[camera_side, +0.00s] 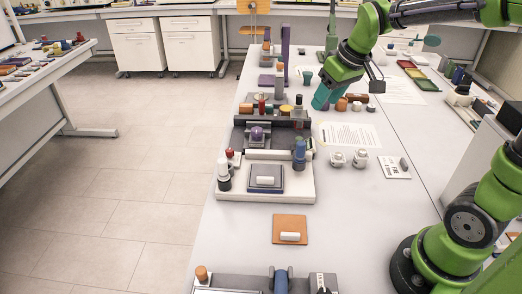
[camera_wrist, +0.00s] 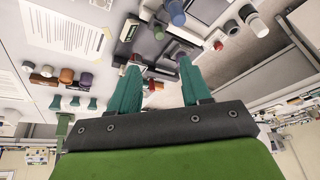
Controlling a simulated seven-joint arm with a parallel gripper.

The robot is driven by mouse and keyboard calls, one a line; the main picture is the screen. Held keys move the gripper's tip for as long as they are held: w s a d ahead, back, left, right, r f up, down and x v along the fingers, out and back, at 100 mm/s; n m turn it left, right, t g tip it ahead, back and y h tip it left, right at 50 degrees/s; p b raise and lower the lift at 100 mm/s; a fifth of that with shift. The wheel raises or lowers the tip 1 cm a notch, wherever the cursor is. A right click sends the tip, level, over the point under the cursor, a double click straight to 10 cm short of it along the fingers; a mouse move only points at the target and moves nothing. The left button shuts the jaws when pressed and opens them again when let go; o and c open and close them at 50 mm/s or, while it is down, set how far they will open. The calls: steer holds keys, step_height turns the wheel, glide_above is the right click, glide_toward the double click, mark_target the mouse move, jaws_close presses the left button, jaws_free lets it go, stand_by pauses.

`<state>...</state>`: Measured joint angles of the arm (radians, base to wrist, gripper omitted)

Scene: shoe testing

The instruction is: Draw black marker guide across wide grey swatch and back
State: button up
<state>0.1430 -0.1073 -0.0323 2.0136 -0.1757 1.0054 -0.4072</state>
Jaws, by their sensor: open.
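My gripper (camera_side: 322,100) hangs above the table at the back, right of the fixture board. In the wrist view my gripper (camera_wrist: 158,82) shows two teal fingers spread apart with nothing held between them. A dark grey square swatch (camera_side: 257,187) lies on the front of the white board, with a white roller-like block (camera_side: 265,180) on it. It may be the wide grey swatch, but I cannot be sure. I cannot tell which of the small dark pieces is the black marker guide.
The white board (camera_side: 290,193) carries a grey fixture, a blue cylinder (camera_side: 299,155) and a white bottle (camera_side: 223,168). An orange swatch (camera_side: 282,223) lies in front. A printed sheet (camera_side: 348,136), white knobs and brown pieces lie to the right. Bare table surrounds the orange swatch.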

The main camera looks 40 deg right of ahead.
mark_target(299, 138)
steer(key=shift+n, duration=0.5)
steer(key=x, duration=1.6)
steer(key=shift+w, duration=0.4)
jaws_close()
